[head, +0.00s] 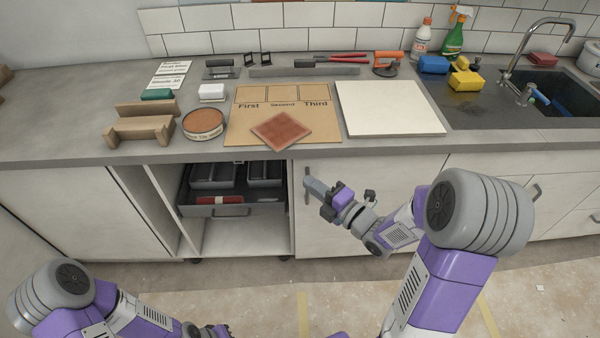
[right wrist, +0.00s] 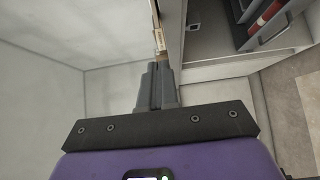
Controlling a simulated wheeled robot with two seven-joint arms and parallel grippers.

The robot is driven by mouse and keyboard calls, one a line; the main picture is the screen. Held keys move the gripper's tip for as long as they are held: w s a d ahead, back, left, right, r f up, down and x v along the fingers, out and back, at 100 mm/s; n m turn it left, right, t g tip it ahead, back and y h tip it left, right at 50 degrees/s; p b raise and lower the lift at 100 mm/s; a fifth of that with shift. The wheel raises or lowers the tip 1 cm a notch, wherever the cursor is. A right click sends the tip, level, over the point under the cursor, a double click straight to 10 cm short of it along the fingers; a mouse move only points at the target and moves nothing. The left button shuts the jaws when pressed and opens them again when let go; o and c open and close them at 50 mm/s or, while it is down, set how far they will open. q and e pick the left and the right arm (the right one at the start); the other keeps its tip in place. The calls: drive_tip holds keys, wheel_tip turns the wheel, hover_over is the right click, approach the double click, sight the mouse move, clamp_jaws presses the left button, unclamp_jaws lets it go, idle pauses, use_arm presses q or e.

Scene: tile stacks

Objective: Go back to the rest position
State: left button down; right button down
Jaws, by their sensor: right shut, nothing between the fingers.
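My right gripper (head: 315,187) is in front of the white cabinet door under the counter, close to the door's handle (head: 306,172). Its fingers are shut with nothing between them; they also show in the right wrist view (right wrist: 155,86), pointing at the cabinet front. I cannot tell whether they touch the handle. My left arm (head: 100,315) is low at the bottom left, and its gripper is cut off by the picture's edge.
An open drawer (head: 232,211) with dark trays sticks out left of the right gripper. Above, the counter holds a labelled board (head: 240,122) with a reddish tile (head: 281,130) lying askew, a white panel (head: 390,108) and a round tin (head: 203,124). The floor in front is free.

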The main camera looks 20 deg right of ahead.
drive_tip(key=s+a+f+m+g+h+p, duration=0.2)
drive_tip(key=f+m+g+p, duration=0.15)
drive_tip(key=f+m, duration=0.5)
drive_tip(key=s+a+f+m+g+h+p, duration=0.2)
drive_tip(key=f+m+g, duration=0.35)
drive_tip(key=f, duration=0.55)
drive_tip(key=s+a+f+m+g+p, duration=0.1)
drive_tip(key=s+a+f+m+g, duration=0.2)
drive_tip(key=s, duration=0.4)
drive_tip(key=s+a+f+m+g+y+p, duration=0.1)
drive_tip(key=s+a+f+m+g+p, duration=0.1)
drive_tip(key=s+a+f+m+g, duration=0.2)
drive_tip(key=s+a+m, duration=0.2)
drive_tip(key=m, duration=0.2)
drive_tip(key=shift+s+a, duration=0.15)
drive_tip(key=shift+s, duration=0.25)
drive_tip(key=shift+f, duration=0.1)
